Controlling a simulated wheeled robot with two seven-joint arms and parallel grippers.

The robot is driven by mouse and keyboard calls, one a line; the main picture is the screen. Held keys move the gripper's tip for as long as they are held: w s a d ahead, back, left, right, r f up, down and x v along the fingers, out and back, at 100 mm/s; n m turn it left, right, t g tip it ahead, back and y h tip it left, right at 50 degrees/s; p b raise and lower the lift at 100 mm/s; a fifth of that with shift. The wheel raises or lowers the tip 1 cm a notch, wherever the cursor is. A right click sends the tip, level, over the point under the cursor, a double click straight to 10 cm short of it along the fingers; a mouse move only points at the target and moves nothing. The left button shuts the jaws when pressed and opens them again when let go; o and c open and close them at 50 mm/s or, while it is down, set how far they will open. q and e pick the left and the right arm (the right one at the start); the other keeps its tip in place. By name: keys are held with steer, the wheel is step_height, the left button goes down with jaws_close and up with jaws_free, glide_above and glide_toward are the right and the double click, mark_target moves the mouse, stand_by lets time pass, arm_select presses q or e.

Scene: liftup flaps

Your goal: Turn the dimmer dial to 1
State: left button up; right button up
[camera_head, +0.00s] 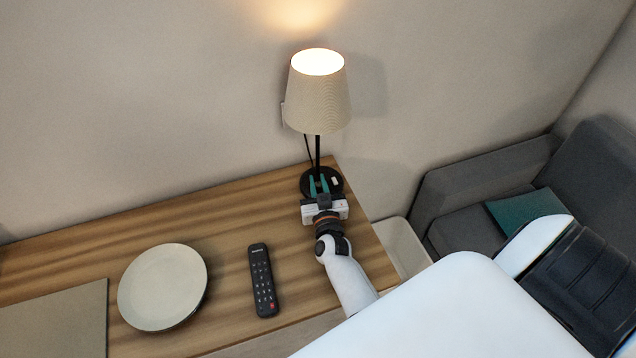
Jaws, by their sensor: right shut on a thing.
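A table lamp with a pale ribbed shade (317,98) stands at the far right end of the wooden table, and it is lit. Its thin black stem rises from a round black base (307,183). My right gripper (319,184) reaches in from the front, with its teal fingers over the front of the base. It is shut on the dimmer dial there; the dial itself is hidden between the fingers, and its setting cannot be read. A small white patch shows on the base just right of the fingers. My left gripper is not in view.
A round plate (162,287) and a black remote control (263,280) lie on the wooden table (222,225) to the left of my arm. A flat mat (55,322) lies at the front left. A pale bin (402,246) and a grey sofa (485,180) stand to the right.

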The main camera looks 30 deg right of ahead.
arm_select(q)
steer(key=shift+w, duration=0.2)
arm_select(e)
jaws_close()
steer(key=shift+n+y, duration=0.3)
steer(key=shift+y, duration=0.2)
steer(key=n+y, duration=0.1)
steer(key=n+t+y+b, duration=0.1)
steer(key=shift+d+f+y, duration=0.15)
steer(key=shift+y, duration=0.15)
steer(key=n+y+b, duration=0.1)
steer(key=y+b, duration=0.1)
steer(key=n+y+b, duration=0.2)
steer(key=y, duration=0.1)
steer(key=shift+f+n+t+y, duration=0.1)
steer(key=shift+n+t+y, duration=0.2)
arm_select(q)
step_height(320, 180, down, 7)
steer(key=b, duration=0.2)
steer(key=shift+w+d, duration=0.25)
arm_select(e)
steer(key=shift+r+n+y, duration=0.2)
steer(key=shift+n+y, duration=0.7)
steer(key=shift+y, duration=0.7)
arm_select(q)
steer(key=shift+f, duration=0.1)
arm_select(e)
steer(key=o, duration=0.7)
jaws_free()
steer(key=shift+w, duration=0.15)
